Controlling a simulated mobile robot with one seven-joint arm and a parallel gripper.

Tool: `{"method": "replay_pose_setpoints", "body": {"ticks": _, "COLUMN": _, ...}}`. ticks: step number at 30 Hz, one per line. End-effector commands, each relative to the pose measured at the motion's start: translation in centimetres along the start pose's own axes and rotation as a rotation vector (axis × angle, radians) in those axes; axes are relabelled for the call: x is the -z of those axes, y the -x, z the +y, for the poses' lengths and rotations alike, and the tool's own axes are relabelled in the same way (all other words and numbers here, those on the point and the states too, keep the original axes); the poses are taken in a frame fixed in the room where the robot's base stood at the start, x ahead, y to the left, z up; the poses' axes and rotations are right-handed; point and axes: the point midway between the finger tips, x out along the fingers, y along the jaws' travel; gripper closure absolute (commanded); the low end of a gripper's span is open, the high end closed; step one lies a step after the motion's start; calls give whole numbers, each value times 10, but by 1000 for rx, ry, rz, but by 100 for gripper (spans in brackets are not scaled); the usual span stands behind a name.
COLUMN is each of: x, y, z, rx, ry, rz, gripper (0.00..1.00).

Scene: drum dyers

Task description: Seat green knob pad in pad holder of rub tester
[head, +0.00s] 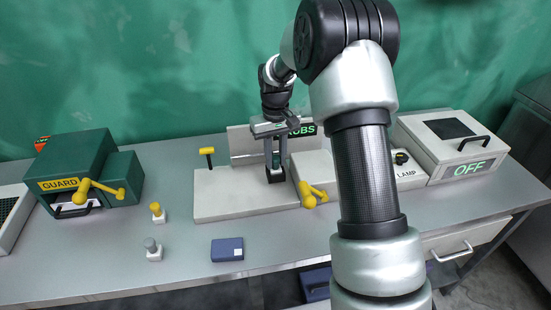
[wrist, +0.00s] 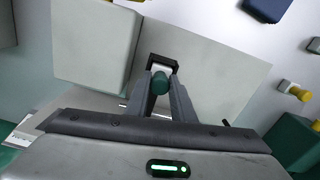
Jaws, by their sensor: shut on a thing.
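The green knob pad (wrist: 160,83) is between the fingers of my gripper (wrist: 160,92) in the wrist view, and only its rounded green top shows clearly. My gripper (head: 274,158) points down over the grey rub tester (head: 232,202) in the head view, shut on the knob. The dark pad holder (wrist: 163,59) sits on the tester's plate at the fingertips, with a pale block inside its dark frame. In the head view a pale piece (head: 276,173) shows below the fingers at the holder. I cannot tell whether the pad is fully down in it.
A yellow-knobbed pad (head: 157,211), a grey-knobbed pad (head: 154,249) and a blue box (head: 227,249) stand on the bench to the left and front. A yellow lever (head: 311,194) and a yellow T-handle (head: 207,154) flank the tester. A green guard box (head: 78,165) stands left, a lamp box (head: 452,145) right.

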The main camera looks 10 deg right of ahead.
Motion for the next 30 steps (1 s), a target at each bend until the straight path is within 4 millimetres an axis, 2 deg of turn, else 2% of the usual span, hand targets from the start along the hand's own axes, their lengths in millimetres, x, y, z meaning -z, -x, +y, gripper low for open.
{"method": "replay_pose_setpoints", "body": {"ticks": 11, "x": 0, "y": -8, "z": 0, "rx": -1, "ry": 0, "rz": 0, "gripper": 99}}
{"method": "replay_pose_setpoints", "body": {"ticks": 12, "x": 0, "y": -8, "z": 0, "rx": -1, "ry": 0, "rz": 1, "gripper": 76}}
{"method": "replay_pose_setpoints", "body": {"ticks": 15, "x": 0, "y": -7, "z": 0, "rx": -1, "ry": 0, "rz": 1, "gripper": 59}}
{"method": "replay_pose_setpoints", "body": {"ticks": 24, "x": 0, "y": -6, "z": 0, "rx": -1, "ry": 0, "rz": 1, "gripper": 59}}
{"method": "replay_pose_setpoints", "body": {"ticks": 28, "x": 1, "y": 4, "z": 0, "rx": -1, "ry": 0, "rz": 4, "gripper": 59}}
{"method": "replay_pose_setpoints", "body": {"ticks": 30, "x": 1, "y": 15, "z": 0, "rx": -2, "ry": 0, "rz": 5, "gripper": 59}}
